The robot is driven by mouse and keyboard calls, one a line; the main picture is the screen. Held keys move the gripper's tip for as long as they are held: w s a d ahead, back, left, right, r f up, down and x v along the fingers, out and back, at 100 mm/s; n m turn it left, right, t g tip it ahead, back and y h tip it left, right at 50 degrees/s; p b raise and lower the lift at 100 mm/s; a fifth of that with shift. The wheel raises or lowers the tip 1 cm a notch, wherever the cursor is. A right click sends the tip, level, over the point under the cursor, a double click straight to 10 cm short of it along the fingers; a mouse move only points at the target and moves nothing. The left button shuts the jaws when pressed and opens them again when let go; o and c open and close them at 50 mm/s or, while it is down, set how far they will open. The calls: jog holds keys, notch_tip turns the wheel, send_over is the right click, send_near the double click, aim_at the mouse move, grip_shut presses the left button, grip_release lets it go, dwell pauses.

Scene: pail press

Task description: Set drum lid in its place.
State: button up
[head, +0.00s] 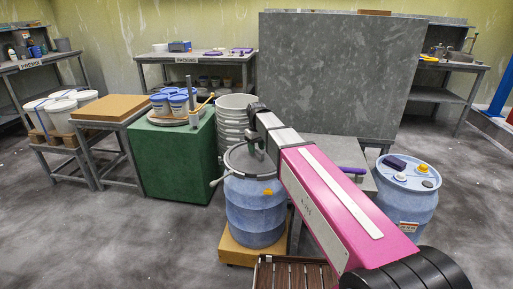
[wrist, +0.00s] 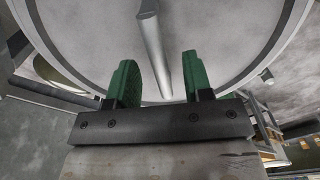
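The blue drum (head: 254,212) stands upright on a tan wooden base in front of me. The pale grey round drum lid (head: 240,161) shows at its top, inside a dark rim; I cannot tell whether it is fully seated. My gripper (head: 257,146) is over the lid, partly hidden by my arm. In the wrist view, the lid (wrist: 90,28) fills the upper part, with a grey bar handle (wrist: 153,48) across it. My gripper's green fingers (wrist: 157,80) stand apart on either side of the handle, with gaps showing, so it is open.
A lever (head: 217,182) sticks out left from the drum's rim. A green cabinet (head: 175,160) with blue-lidded pails stands left, and stacked white pails (head: 233,112) behind. A second blue drum (head: 405,200) stands right. A slatted pallet (head: 293,272) lies in front. The left floor is clear.

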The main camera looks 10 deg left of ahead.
jog(key=o, duration=0.3)
jog(key=shift+r, duration=0.1)
jog(key=shift+r, duration=3.95)
